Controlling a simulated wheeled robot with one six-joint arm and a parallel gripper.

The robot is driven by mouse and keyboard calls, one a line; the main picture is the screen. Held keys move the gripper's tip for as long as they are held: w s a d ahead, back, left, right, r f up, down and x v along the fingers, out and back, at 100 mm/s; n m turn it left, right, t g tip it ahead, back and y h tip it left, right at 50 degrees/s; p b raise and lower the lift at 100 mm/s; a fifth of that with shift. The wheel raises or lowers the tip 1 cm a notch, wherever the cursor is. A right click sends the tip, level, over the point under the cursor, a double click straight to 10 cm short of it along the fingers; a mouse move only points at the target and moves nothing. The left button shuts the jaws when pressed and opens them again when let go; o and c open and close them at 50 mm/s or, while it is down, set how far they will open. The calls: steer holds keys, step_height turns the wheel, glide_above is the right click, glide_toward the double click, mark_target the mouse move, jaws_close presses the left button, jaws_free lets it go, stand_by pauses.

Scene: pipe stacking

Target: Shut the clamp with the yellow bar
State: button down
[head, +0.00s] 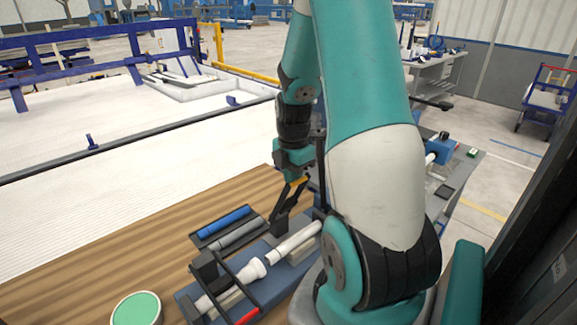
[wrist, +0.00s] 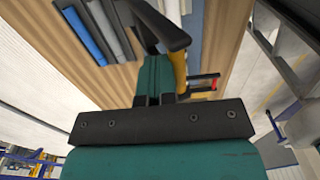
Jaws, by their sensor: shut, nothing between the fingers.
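The clamp with the yellow bar (head: 299,181) stands on the blue fixture, right of the pipe tray. Its black arm (head: 284,212) slants up from the fixture, with the yellow bar at its upper end, so it looks raised. In the wrist view the yellow bar (wrist: 178,72) shows close beside my fingers, with the clamp's black frame above. My gripper (head: 292,176) is shut and empty, pointing down just above and beside the yellow bar. Contact cannot be told. In the wrist view my gripper (wrist: 152,75) shows teal fingers. A white pipe (head: 290,242) lies on the blue fixture (head: 186,297).
A second clamp with a red bar (head: 247,317) sits at the near end of the fixture. A dark tray (head: 200,240) holds a blue pipe (head: 224,221) and a grey pipe (head: 236,235). A green-topped round object (head: 136,310) stands front left. The wooden table's left part is clear.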

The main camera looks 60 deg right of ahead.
steer(key=shift+s+a+f+b, duration=0.15)
steer(key=shift+s+f, duration=0.05)
steer(key=shift+s, duration=0.35)
steer(key=shift+s+a+f+b, duration=0.1)
steer(key=shift+s+f+b, duration=0.1)
steer(key=shift+s, duration=0.35)
steer(key=shift+s+a+f+b, duration=0.15)
steer(key=shift+s+f+b, duration=0.15)
steer(key=shift+s, duration=0.25)
steer(key=shift+s+a+f+b, duration=0.15)
steer(key=shift+s+f, duration=0.15)
steer(key=shift+s, duration=0.25)
steer(key=shift+s+a+f+b, duration=0.2)
steer(key=shift+s+f+b, duration=0.5)
steer(key=shift+s, duration=0.3)
steer(key=shift+f, duration=0.1)
